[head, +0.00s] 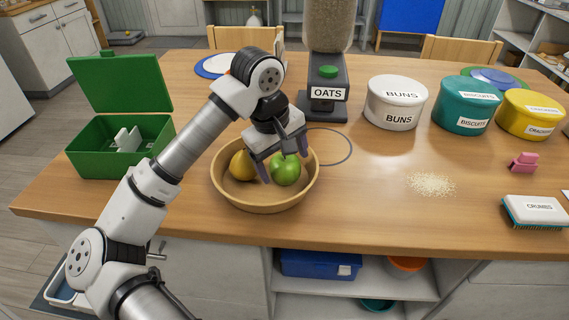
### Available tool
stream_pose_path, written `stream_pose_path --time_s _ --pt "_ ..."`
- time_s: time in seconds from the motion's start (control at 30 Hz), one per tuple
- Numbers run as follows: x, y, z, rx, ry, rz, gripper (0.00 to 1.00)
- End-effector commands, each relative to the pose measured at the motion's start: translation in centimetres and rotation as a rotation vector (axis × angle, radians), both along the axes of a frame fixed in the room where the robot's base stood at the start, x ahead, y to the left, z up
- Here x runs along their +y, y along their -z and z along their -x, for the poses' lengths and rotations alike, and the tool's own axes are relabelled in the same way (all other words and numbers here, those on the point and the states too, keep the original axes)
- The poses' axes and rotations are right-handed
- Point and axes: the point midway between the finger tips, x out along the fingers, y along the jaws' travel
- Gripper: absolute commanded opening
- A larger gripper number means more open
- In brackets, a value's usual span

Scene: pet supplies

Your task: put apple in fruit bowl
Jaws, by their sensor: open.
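A green apple (286,171) sits in the right part of the fruit bowl (262,202), a round tan bowl near the table's front edge. A yellow fruit (242,165) lies beside it on the left in the same bowl. My gripper (281,170) is over the bowl, pointing down at the apple. Its jaws are open, with one finger to the left of the apple and the other at its upper side. I cannot tell whether the fingers touch the apple. The gripper hides part of the apple's top and the bowl's back rim.
A green open box (95,163) stands left on the table (400,225). An oats dispenser (326,95) stands behind the bowl. White (396,103), teal (466,106) and yellow (531,115) canisters stand back right. Oat crumbs (432,184), a pink clip (523,162) and a crumb brush (535,211) lie right.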

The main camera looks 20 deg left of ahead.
Motion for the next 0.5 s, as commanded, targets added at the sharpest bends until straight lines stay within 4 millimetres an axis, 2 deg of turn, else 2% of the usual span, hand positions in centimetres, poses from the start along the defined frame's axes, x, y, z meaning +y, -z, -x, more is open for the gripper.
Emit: stream_pose_path --time_s 0.3,0.5 --pt "0.9 -6.7 1.3 -0.001 -0.002 -0.004 0.80" --pt "1.2 -9.4 1.8 0.000 0.000 -0.002 0.80"
